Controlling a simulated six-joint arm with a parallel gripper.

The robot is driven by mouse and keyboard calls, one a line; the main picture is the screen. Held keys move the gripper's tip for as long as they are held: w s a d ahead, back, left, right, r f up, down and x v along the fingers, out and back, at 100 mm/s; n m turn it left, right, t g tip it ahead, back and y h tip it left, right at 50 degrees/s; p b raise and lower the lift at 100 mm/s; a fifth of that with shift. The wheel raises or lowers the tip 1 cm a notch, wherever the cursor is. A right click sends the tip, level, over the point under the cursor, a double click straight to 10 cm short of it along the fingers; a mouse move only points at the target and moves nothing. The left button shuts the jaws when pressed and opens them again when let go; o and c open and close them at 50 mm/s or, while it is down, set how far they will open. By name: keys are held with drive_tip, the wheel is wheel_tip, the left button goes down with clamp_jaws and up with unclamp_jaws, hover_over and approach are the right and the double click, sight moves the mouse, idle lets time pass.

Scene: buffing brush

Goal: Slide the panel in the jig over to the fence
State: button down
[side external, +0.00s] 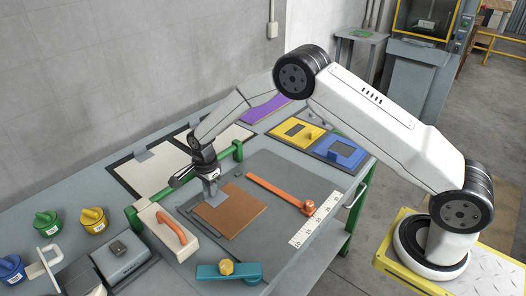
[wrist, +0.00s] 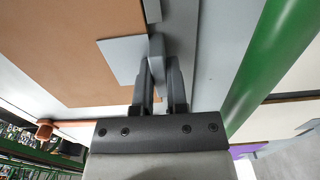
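The brown square panel (side external: 232,212) lies flat on the grey jig bed (side external: 274,232). An orange bar (side external: 280,192) lies across the bed to its right, with a gap between. I cannot tell which part is the fence. My gripper (side external: 211,194) points down at the panel's far left edge; the panel also shows in the wrist view (wrist: 70,50). There, a light grey plate (wrist: 122,58) overlaps the panel's edge. My fingers (wrist: 160,72) are close together around a small grey upright piece (wrist: 157,45); whether they press on it is unclear.
A white scale strip (side external: 316,219) lies along the bed's right side. A green rail (wrist: 272,55) runs close beside my gripper. A cream block with an orange handle (side external: 168,232) stands left of the panel, and a teal bar with a yellow knob (side external: 228,272) lies in front.

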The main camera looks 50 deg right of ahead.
sight(223, 187)
drive_tip(key=shift+d, duration=0.1)
drive_tip(key=shift+d, duration=2.4)
drive_tip(key=c, duration=0.6)
unclamp_jaws()
drive_tip(key=shift+r, duration=0.1)
drive_tip(key=shift+r, duration=3.8)
